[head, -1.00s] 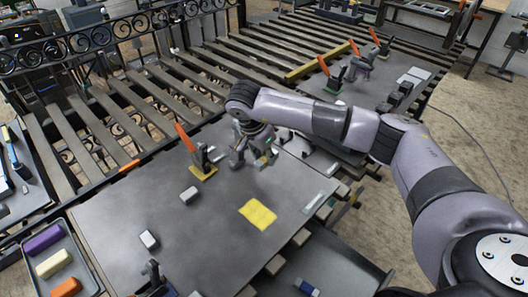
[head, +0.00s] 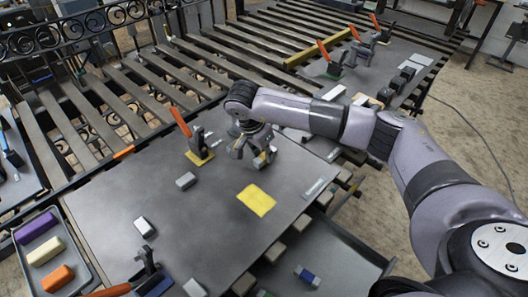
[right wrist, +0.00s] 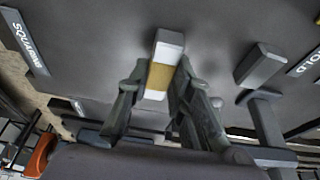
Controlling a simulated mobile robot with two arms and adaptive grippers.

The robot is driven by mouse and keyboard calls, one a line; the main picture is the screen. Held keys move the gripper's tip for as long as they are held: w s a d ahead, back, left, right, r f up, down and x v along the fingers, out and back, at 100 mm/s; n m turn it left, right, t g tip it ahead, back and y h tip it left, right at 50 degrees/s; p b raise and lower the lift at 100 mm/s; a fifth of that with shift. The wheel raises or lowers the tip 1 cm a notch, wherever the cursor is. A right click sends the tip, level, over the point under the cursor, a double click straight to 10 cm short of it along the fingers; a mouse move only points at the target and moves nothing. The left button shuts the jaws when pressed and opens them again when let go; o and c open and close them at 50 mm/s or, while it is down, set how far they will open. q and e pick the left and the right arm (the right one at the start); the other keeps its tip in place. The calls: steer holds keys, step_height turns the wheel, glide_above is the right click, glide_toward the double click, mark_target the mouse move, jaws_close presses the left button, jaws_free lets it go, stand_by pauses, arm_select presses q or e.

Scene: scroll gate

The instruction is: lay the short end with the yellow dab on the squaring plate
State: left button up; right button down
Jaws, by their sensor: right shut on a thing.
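My right gripper (head: 256,156) is over the dark steel plate (head: 225,235), right of a toggle clamp. In the right wrist view its two fingers (right wrist: 156,88) are shut on a short pale block, the short end with the yellow dab (right wrist: 160,75). The yellow band shows between the fingertips and the grey-white far end sticks out beyond them. In the head view the fingers mostly hide this piece. I cannot tell whether it touches the surface. A label reading "SQUARING" (right wrist: 25,43) lies left in the wrist view. My left gripper is not in view.
A yellow square (head: 256,200) lies on the plate. An orange-handled clamp (head: 196,145) stands close left of my gripper, another (head: 150,275) at the near edge. A tray (head: 22,265) of coloured bars is far left.

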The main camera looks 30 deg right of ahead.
steer(key=shift+f+b, duration=0.35)
steer(key=c, duration=1.3)
jaws_free()
steer(key=shift+c, duration=0.2)
steer(key=v, duration=1.2)
